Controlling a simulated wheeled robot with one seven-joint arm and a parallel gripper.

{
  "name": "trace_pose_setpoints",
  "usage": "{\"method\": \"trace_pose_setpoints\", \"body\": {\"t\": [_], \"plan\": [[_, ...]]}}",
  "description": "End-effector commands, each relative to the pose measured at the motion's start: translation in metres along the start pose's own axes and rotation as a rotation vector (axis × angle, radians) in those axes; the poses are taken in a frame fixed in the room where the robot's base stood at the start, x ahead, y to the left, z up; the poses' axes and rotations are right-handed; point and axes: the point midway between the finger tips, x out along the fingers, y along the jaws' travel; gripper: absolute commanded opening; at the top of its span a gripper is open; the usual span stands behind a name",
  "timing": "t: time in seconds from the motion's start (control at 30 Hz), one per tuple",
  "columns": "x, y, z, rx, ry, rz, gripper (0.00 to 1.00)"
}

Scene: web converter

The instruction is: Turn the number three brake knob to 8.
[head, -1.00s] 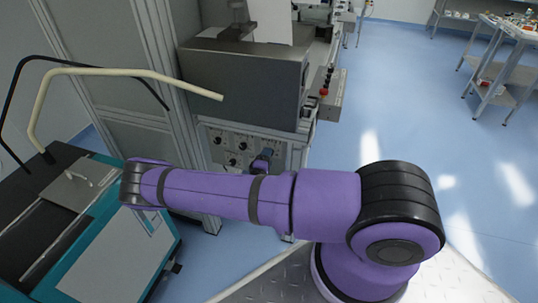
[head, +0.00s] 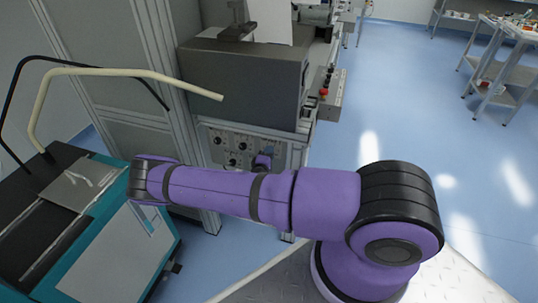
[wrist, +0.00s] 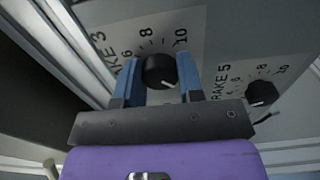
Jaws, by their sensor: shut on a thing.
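The number three brake knob (wrist: 159,71) is black and round, on a grey panel (wrist: 225,45), with "KE 3" to its upper left. Marks 6, 8 and 10 run around its upper side. A pale line on the knob appears to point to the lower right, away from the 8. My gripper (wrist: 158,80) has its two blue fingers on either side of this knob, shut on it. In the head view the panel (head: 215,155) shows low on the machine, and my arm hides most of the gripper.
The brake 5 knob (wrist: 262,93) sits close to the right of my gripper. A grey machine box (head: 240,80) overhangs the panel. A teal and black unit (head: 90,240) stands at the left. The blue floor (head: 400,100) is open at the right.

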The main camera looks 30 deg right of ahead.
Motion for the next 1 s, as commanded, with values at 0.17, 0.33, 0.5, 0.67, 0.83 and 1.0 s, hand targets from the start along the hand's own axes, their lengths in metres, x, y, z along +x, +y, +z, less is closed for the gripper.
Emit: {"method": "trace_pose_setpoints", "body": {"t": [0.17, 0.33, 0.5, 0.67, 0.83, 1.0], "plan": [[-0.0001, -0.0003, 0.0001, 0.045, -0.001, -0.001, 0.11], [-0.0003, -0.0005, 0.0001, 0.141, -0.002, -0.002, 0.11], [-0.0002, -0.0005, 0.0002, 0.284, -0.002, -0.002, 0.11], [-0.0001, -0.0005, 0.0004, 0.436, -0.002, -0.001, 0.11], [-0.0002, -0.0003, 0.0, 0.598, -0.002, -0.002, 0.11], [-0.0005, -0.0007, 0.0, 0.76, -0.002, -0.002, 0.11]]}}
